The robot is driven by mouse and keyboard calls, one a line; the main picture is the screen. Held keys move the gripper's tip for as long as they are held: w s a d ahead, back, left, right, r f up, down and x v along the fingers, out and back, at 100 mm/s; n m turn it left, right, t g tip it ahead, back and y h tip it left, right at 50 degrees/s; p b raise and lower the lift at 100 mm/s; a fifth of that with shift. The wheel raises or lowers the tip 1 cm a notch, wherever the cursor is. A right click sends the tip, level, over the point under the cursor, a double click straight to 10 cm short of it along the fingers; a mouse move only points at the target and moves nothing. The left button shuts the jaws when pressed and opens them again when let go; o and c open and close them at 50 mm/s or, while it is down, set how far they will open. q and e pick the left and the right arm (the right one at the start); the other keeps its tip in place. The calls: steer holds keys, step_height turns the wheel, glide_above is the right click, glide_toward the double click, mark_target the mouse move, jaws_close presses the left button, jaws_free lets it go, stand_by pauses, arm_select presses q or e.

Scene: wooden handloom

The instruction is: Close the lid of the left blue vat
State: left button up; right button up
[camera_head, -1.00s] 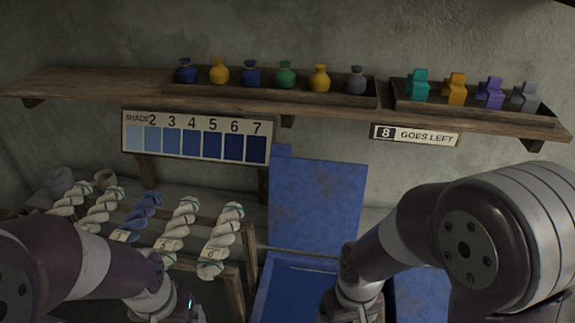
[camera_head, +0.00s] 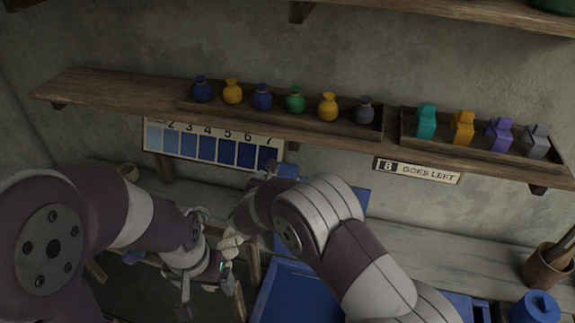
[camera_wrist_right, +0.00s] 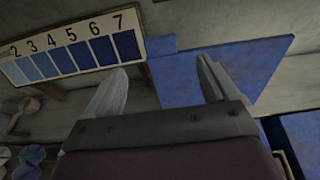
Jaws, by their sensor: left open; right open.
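The left blue vat (camera_head: 292,292) stands low in the middle of the head view, its front right hidden by my right arm. Its blue lid (camera_head: 362,200) stands raised at the back, mostly hidden by that arm. The lid (camera_wrist_right: 250,62) also shows in the right wrist view, beyond my right gripper (camera_wrist_right: 160,78). That gripper is open with nothing between its fingers. In the head view my right gripper (camera_head: 268,172) is by the lid's upper left; contact cannot be told. My left gripper (camera_head: 208,292) is open, low and left of the vat, near the skeins.
A shelf (camera_head: 70,88) with jars and coloured blocks runs above. The shade chart (camera_head: 215,147) hangs left of the lid. A white skein (camera_head: 230,245) is close to my left gripper. A brown pot (camera_head: 547,268) and a blue jar (camera_head: 536,306) stand at the right.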

mark_target(287, 168)
steer(key=p+x, duration=0.3)
steer(key=x, duration=0.6)
steer(key=shift+w+f+p, duration=0.1)
steer(key=shift+w+p, duration=0.1)
steer(key=shift+p, duration=0.15)
steer(key=shift+w+d+f, duration=0.15)
steer(key=shift+w+f, duration=0.05)
steer(key=shift+w, duration=0.2)
steer(key=c, duration=1.5)
steer(key=shift+s+a, duration=0.2)
steer(key=shift+s, duration=0.25)
steer(key=s+b, duration=0.1)
steer(key=s, duration=0.3)
steer(key=s+a+b, duration=0.1)
steer(key=s+b, duration=0.1)
steer(key=s, duration=0.2)
steer(key=s+a+b, duration=0.1)
steer(key=s, duration=0.3)
steer(key=shift+a+f+b, duration=0.1)
steer(key=shift+f+b, duration=0.15)
steer(key=shift+b, duration=0.15)
steer(key=shift+s, duration=0.3)
